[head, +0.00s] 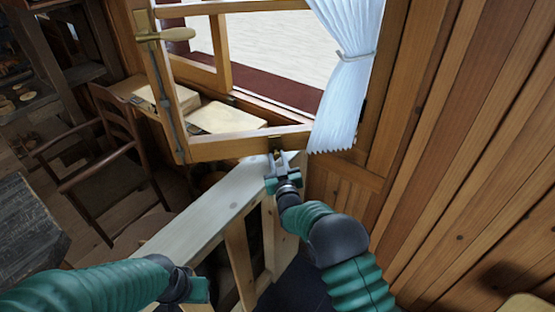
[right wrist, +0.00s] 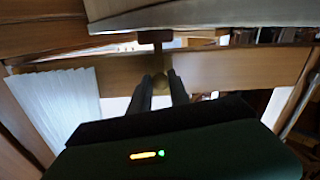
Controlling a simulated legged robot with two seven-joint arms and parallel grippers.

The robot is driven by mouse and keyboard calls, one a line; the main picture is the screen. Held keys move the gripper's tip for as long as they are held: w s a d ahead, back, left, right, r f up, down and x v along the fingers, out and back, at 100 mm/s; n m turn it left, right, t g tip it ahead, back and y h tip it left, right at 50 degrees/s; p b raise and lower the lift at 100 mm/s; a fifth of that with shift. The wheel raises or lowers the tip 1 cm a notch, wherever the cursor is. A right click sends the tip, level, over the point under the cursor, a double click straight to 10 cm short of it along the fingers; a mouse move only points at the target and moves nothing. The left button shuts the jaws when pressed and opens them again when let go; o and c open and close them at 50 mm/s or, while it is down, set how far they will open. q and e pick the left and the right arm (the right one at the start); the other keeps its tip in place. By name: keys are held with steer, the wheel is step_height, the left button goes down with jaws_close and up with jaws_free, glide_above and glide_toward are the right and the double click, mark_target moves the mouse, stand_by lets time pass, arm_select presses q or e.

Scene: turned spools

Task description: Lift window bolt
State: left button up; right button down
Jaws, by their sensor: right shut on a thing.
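The window sash (head: 235,146) stands open, swung into the room, with its bottom rail just above my right gripper. My right gripper (head: 277,168) is at the right part of that rail. In the right wrist view, its two dark fingers (right wrist: 160,88) are shut on the rounded brass end of the window bolt (right wrist: 160,77). The bolt's stem runs up along the wooden rail to a dark fitting. In the head view the bolt is mostly hidden by the gripper. My left gripper (head: 198,288) is low at the bottom of the view, away from the window; its fingers are not clear.
A pale wooden beam and frame (head: 200,222) stands below the sash, close to my right gripper. A white curtain (head: 345,75) hangs to the right. A brass handle (head: 166,35) juts from the sash's left side. A dark chair (head: 112,180) stands left. Plank wall fills the right.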

stand_by(0.9)
steer(key=shift+r, duration=1.3)
steer(key=c, duration=1.2)
jaws_free()
steer(key=shift+a, duration=0.1)
steer(key=shift+s+f, duration=0.1)
steer(key=shift+s, duration=0.25)
steer(key=s+d+b, duration=0.1)
steer(key=s+d, duration=0.2)
steer(key=s, duration=1.3)
steer(key=shift+b, duration=0.3)
